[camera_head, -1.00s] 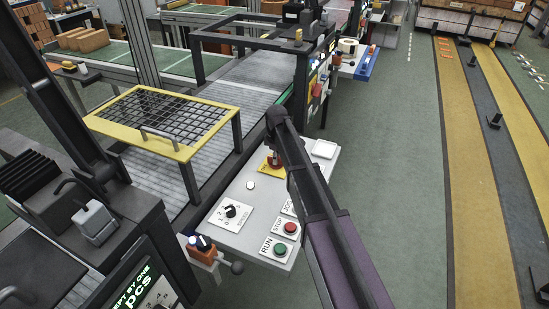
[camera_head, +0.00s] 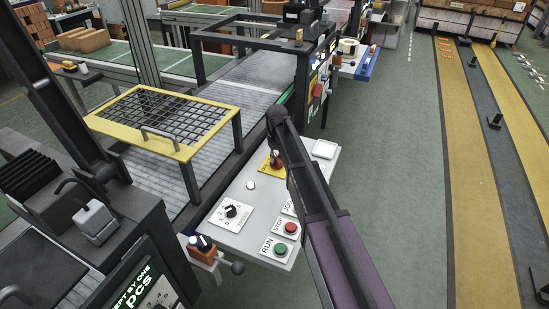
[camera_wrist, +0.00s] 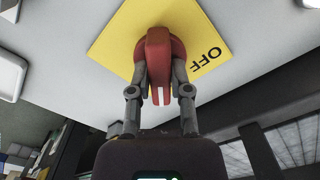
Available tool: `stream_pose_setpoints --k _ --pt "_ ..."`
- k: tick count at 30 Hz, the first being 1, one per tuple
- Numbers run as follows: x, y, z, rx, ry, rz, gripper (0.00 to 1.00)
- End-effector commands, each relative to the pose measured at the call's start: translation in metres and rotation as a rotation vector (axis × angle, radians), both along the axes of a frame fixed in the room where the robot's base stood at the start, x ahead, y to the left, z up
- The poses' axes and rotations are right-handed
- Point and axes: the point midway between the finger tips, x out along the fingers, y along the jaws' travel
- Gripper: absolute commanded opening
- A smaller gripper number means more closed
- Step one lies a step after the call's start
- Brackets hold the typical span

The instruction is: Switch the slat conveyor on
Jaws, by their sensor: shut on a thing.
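A red rotary handle (camera_wrist: 160,88) with a white mark stands on a yellow plate (camera_wrist: 112,42) in the wrist view. The handle's marked end points toward the bottom of the picture. The word OFF is at the plate's right corner; no other label shows. My gripper (camera_wrist: 159,62) is shut on the handle, one finger on each side. In the head view the red handle (camera_head: 276,162) and yellow plate (camera_head: 266,172) show beside my arm at the panel's back. The grey slat conveyor (camera_head: 252,78) runs behind the panel.
The white control panel (camera_head: 254,226) carries a black speed dial (camera_head: 231,211), a red stop button (camera_head: 291,228) and a green run button (camera_head: 280,249). A yellow-framed mesh guard (camera_head: 112,118) stands over the conveyor. Green floor (camera_head: 400,180) is clear to the right.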

Motion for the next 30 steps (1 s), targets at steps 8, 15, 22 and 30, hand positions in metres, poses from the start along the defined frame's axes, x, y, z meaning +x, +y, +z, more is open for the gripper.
stream_pose_setpoints --k 8,15,22,30 --pt "0.0056 -0.0003 0.0003 0.0 -0.011 -0.08 0.0" --pt "0.0055 -0.0007 0.0002 0.0 -0.011 -0.089 0.0" --pt "0.0054 -0.001 0.0002 0.0 -0.011 -0.089 0.46" --pt "0.0029 -0.0008 0.0001 0.001 -0.007 -0.087 0.6"
